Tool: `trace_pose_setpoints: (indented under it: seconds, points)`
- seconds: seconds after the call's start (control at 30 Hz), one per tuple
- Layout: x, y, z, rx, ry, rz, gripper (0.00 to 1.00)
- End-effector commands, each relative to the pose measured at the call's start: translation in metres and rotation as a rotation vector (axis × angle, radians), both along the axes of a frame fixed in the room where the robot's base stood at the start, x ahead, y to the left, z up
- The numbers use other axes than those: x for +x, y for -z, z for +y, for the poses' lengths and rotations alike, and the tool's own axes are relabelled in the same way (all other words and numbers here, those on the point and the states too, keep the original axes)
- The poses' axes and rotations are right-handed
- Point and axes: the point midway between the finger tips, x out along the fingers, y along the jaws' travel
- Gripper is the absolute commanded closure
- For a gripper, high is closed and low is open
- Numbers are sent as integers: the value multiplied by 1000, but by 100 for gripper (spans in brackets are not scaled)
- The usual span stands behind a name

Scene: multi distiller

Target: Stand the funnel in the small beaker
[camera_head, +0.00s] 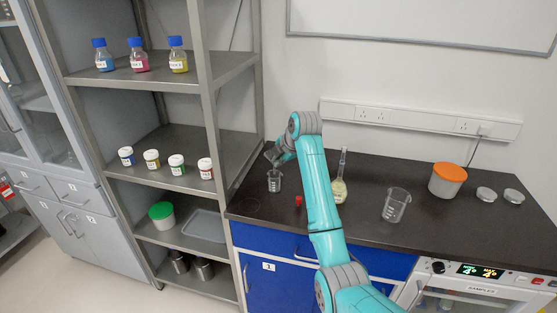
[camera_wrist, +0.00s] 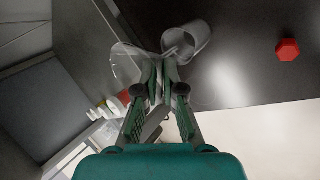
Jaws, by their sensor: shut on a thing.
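My gripper (camera_wrist: 160,72) is shut on the clear glass funnel (camera_wrist: 126,64), whose wide cone shows left of the fingers in the wrist view. The small beaker (camera_wrist: 200,42) is clear glass and appears just beyond the fingertips, up and to the right. In the head view the small beaker (camera_head: 274,183) stands upright on the dark worktop, with my gripper (camera_head: 272,158) just above it. The funnel is hard to make out there. I cannot tell whether its stem is inside the beaker.
A red stopper (camera_head: 298,201) lies right of the small beaker. A flask with yellowish liquid (camera_head: 339,187), a larger beaker (camera_head: 396,206) and an orange-lidded tub (camera_head: 447,181) stand farther right. A metal shelf rack (camera_head: 208,110) rises close on the left.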

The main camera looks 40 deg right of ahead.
Motion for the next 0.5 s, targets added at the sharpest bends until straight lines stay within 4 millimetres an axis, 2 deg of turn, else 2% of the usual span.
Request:
trace_pose_setpoints:
  seconds: [0.5]
  points:
    - [0, 9, 0, 0, 0, 0, 100]
